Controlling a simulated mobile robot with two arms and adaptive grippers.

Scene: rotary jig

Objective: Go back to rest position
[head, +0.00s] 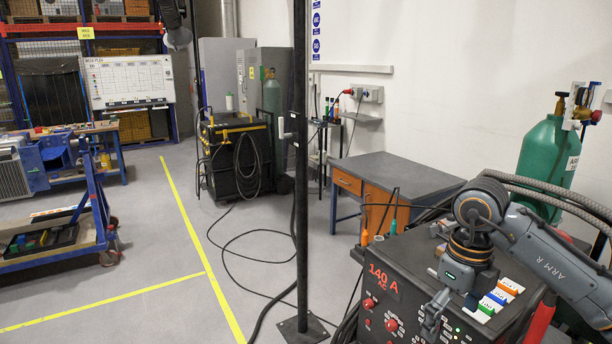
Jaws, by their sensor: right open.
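My right arm comes in from the right edge, and its gripper (436,312) hangs pointing down at the lower right. The gripper is open, with nothing seen between its fingers. It is in front of or just over the front top edge of a black welding machine (402,284) marked 140 A; I cannot tell whether it touches the machine. My left gripper is not in view.
Colored tags (498,298) lie on the machine beside my right wrist. A green gas cylinder (547,160) stands behind my right arm. A black post (301,180) rises mid-view, with cables on the floor. A grey-topped desk (395,175) is behind. The floor at left center is clear.

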